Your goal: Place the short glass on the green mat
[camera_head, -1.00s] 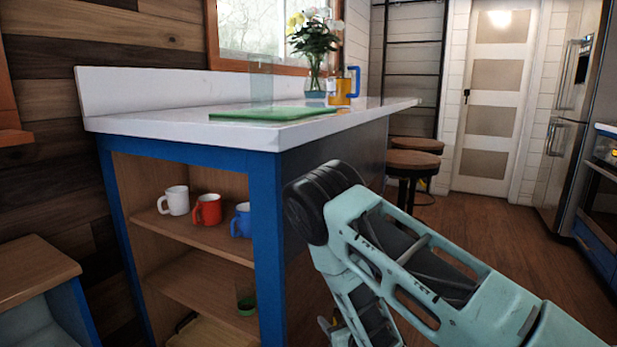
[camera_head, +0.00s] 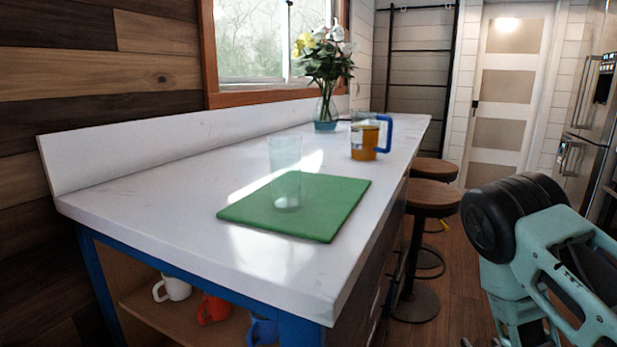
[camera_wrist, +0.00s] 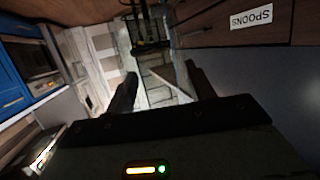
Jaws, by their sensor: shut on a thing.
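The green mat (camera_head: 300,205) lies flat on the white counter, near its front edge. A tall clear glass (camera_head: 286,175) stands upright on it. My gripper (camera_wrist: 161,75) shows in the wrist view, its two dark fingers apart and closed on a see-through thing that is very hard to make out. It fits the short glass, but its outline is not clear. In the head view my arm is at the lower right, beyond the counter's right side. The gripper itself is out of that view.
An amber mug with a blue handle (camera_head: 365,140) and a flower vase (camera_head: 325,110) stand farther back on the counter (camera_head: 150,205). White (camera_head: 173,288), red (camera_head: 213,308) and blue mugs (camera_head: 262,330) sit on the shelf below. Stools (camera_head: 433,195) stand at the counter's right side.

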